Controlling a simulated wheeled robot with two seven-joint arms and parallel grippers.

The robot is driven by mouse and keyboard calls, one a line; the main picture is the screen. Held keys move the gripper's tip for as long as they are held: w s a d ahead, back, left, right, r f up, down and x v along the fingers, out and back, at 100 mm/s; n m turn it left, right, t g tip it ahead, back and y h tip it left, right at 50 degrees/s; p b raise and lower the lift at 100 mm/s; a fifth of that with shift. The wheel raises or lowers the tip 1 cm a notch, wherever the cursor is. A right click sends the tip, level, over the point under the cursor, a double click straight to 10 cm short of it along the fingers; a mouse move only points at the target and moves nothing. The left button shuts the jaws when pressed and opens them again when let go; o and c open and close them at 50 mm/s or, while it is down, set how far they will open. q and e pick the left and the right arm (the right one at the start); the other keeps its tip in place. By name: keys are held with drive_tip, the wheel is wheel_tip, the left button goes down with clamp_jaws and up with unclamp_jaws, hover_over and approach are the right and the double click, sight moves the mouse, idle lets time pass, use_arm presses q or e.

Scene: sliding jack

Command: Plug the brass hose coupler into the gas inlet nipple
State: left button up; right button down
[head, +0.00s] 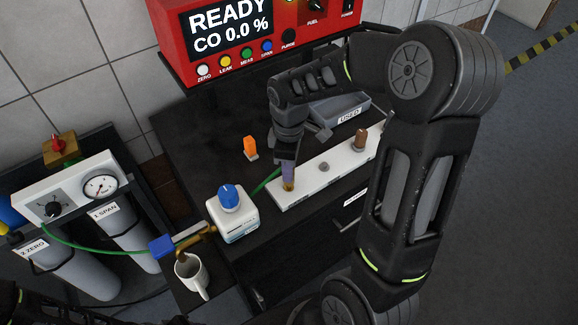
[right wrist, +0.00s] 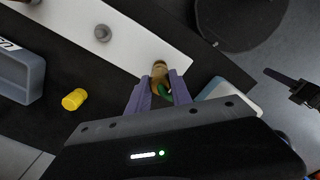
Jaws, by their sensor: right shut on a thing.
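My right gripper (head: 288,178) is shut on the brass hose coupler (head: 288,186), over the near left end of the white strip. In the right wrist view the brass coupler (right wrist: 160,70) sits between the purple-grey fingers, with green hose behind it. Whether its tip touches anything on the strip cannot be told. A small grey round fitting (head: 323,167) stands mid-strip, also seen in the right wrist view (right wrist: 102,33); a brown cylinder (head: 361,138) stands farther along. I cannot tell which part is the gas inlet nipple. My left gripper is out of view.
The white box with a blue knob (head: 230,212) stands left of the strip, with a mug (head: 190,274) below. The USED tray (head: 345,106) and orange piece (head: 250,147) are behind. The red analyser (head: 245,40) reads READY. A gauge panel (head: 75,188) stands left.

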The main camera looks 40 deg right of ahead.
drive_tip(key=shift+f+b, duration=0.85)
drive_tip(key=shift+f, duration=0.2)
idle(0.5)
drive_tip(key=c, duration=1.1)
unclamp_jaws()
wheel_tip(320, 180, up, 8)
drive_tip(key=shift+f+b, duration=0.1)
drive_tip(key=shift+b, duration=0.25)
